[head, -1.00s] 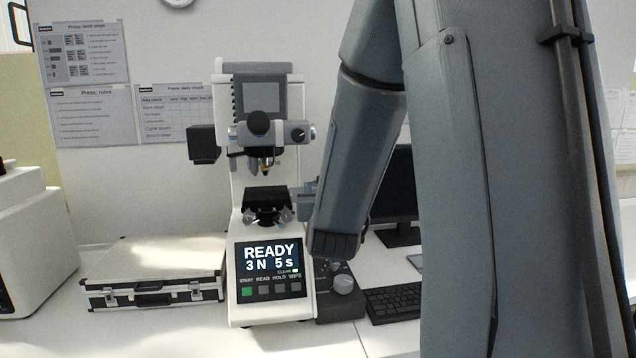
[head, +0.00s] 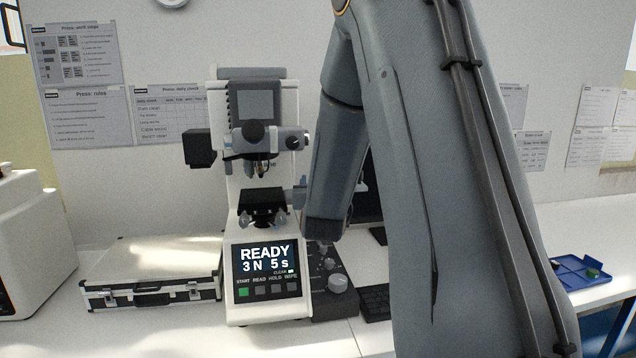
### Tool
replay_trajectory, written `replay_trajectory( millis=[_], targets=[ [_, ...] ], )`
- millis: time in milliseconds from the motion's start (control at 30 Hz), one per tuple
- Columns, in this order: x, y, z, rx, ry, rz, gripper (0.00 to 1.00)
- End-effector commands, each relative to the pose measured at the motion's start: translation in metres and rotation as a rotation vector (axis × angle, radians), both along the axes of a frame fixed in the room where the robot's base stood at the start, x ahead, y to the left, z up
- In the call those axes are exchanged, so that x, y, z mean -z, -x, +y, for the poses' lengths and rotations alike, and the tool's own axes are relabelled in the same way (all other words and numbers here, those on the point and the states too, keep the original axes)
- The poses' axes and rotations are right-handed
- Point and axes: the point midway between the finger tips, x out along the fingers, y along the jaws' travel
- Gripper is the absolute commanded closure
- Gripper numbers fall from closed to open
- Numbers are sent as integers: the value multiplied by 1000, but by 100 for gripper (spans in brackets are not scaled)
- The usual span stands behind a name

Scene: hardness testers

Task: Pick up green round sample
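A small green round sample (head: 593,273) sits in a blue tray (head: 568,262) at the far right of the bench. The arm partly covers the tray's left side. My arm fills the middle of the head view, and I cannot make out my gripper's fingers, so its state is hidden.
A white hardness tester (head: 262,215) stands at centre left, its screen reading READY. A silver case (head: 150,275) lies left of it, and a white machine (head: 30,240) stands at the far left. A keyboard (head: 375,300) and monitor (head: 370,200) are partly behind my arm.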

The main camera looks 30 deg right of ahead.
Motion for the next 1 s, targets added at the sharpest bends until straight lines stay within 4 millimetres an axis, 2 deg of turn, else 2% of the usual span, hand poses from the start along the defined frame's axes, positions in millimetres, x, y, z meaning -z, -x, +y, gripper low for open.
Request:
replay_trajectory(
  millis=[67, 300, 367, 667, 967, 1000],
  targets=[
    [0, 0, 0, 0, 0, 0, 48],
    [0, 0, 0, 0, 0, 0, 89],
    [0, 0, 0, 0, 0, 0, 98],
    [-4, 0, 0, 0, 0, -1, 98],
    [-41, 1, 1, -1, 1, -3, 98],
    [-38, 3, 4, -1, 0, -1, 98]
  ],
)
